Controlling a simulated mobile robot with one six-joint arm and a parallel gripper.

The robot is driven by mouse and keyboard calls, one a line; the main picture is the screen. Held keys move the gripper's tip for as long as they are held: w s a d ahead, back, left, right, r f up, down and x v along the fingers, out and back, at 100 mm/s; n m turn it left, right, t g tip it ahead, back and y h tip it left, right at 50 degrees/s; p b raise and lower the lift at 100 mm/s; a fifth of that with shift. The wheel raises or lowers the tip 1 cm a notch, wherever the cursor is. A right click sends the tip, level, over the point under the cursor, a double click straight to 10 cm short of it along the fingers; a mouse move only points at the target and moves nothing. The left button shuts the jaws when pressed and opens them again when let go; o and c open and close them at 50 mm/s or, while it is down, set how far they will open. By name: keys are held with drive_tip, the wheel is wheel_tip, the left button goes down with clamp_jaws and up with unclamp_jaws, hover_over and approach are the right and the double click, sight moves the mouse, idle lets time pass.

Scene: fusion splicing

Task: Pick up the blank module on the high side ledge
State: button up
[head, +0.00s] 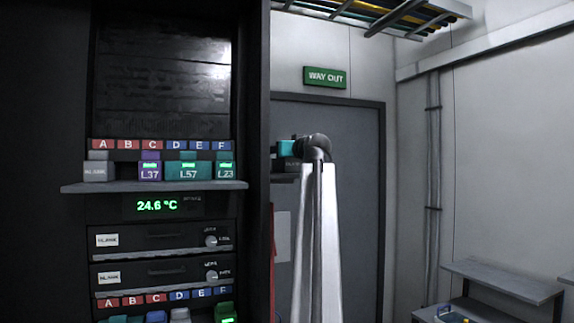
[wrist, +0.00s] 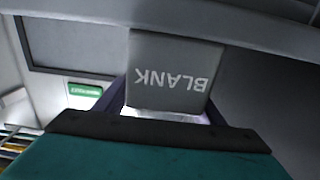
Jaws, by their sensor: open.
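The blank module is a grey block (wrist: 172,72) marked BLANK, upside down in the wrist view, directly ahead of my gripper. My gripper (wrist: 165,108) is open, with a dark finger to each side of the module's lower part. I cannot tell whether the fingers touch it. In the head view my teal gripper (head: 287,148) is by the dark side ledge (head: 284,178) at the rack's right edge. The module is small and dark there, partly hidden by the rack and my arm.
The rack shelf (head: 150,187) at left holds another grey BLANK module (head: 96,171) and coloured modules. The rack's side wall (head: 258,120) stands close left of my gripper. A grey door (head: 350,190) is behind my arm. A stepped bench (head: 500,280) is at lower right.

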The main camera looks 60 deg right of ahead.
drive_tip(key=c, duration=1.2)
drive_tip(key=shift+r, duration=0.2)
drive_tip(key=shift+r+b, duration=0.8)
drive_tip(key=shift+r, duration=0.7)
drive_tip(key=shift+s+a+r+p, duration=0.25)
drive_tip(key=shift+s+a+p, duration=0.4)
drive_tip(key=shift+s, duration=1.9)
drive_tip(key=shift+s+a+r+p, duration=0.3)
drive_tip(key=shift+s+a, duration=0.65)
drive_tip(key=shift+s, duration=1.55)
drive_tip(key=shift+s+a+r+p, duration=0.2)
drive_tip(key=shift+s+a+p, duration=0.45)
drive_tip(key=shift+s, duration=1.9)
drive_tip(key=shift+a, duration=0.15)
